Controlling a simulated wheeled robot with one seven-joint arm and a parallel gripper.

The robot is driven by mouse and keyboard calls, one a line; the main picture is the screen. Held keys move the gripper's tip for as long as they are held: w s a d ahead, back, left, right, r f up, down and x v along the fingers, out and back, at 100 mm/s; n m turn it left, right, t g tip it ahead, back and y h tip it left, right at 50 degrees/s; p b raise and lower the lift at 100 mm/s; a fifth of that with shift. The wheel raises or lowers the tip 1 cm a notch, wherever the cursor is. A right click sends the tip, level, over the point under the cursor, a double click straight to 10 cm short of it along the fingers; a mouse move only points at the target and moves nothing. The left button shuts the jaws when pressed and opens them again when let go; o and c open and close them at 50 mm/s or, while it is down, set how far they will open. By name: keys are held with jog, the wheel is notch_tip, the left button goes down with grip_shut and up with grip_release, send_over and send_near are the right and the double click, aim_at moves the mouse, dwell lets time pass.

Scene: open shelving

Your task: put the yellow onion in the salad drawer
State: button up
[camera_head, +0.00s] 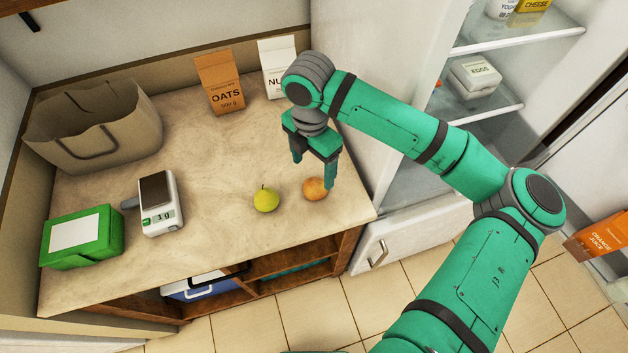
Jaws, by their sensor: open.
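The yellow onion (314,190), round and orange-brown, lies on the counter near its front right. My gripper (313,175) points down with its fingers apart, just above or around the onion. One finger shows close to the onion's right side, the other to its upper left. I cannot tell whether either finger touches it. The fridge (512,107) stands open at the right, with shelves showing. A pale compartment (418,193) low in the fridge may be the salad drawer, but my arm hides much of it.
A yellow-green pear (265,199) sits left of the onion. An oats box (219,82) and a white carton (277,66) stand behind. A scale (160,204), green box (82,237) and bag (95,128) are at left. An egg box (474,76) is on a fridge shelf.

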aim_at(314, 181)
jog(key=shift+s+d+f, duration=0.1)
jog(key=shift+s+f, duration=0.15)
jog(key=shift+f, duration=0.35)
jog(key=shift+s+d+f, duration=0.1)
jog(key=shift+s+f, duration=0.15)
jog(key=shift+f, duration=0.35)
jog(key=shift+w+a+f, duration=0.1)
jog(key=shift+f, duration=2.45)
jog(key=c, duration=1.3)
jog(key=shift+r, duration=5)
